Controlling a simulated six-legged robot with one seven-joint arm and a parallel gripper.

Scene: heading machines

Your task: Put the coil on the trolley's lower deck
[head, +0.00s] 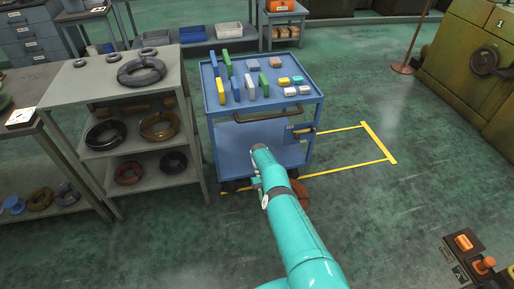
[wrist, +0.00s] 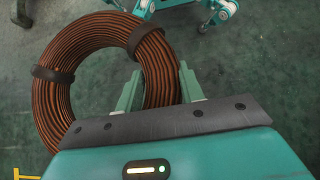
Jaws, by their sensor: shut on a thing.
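A copper-brown and black wire coil (wrist: 95,32) with dark bands fills the upper left of the wrist view. My gripper (wrist: 160,78) is shut on the coil's right side, one green finger on each side of the ring. The coil hangs over bare floor. In the head view a reddish-brown part of the coil (head: 300,189) shows beside my arm, in front of the blue trolley's (head: 262,134) foot; the arm hides the rest and the fingers. The trolley stands on casters with a loaded top tray.
A grey shelf unit (head: 140,97) with several coils stands left of the trolley. Blocks fill much of the trolley's top. Yellow floor lines (head: 376,140) mark clear floor to the right. A green machine (head: 465,70) stands far right, an orange-button control box (head: 470,258) lower right.

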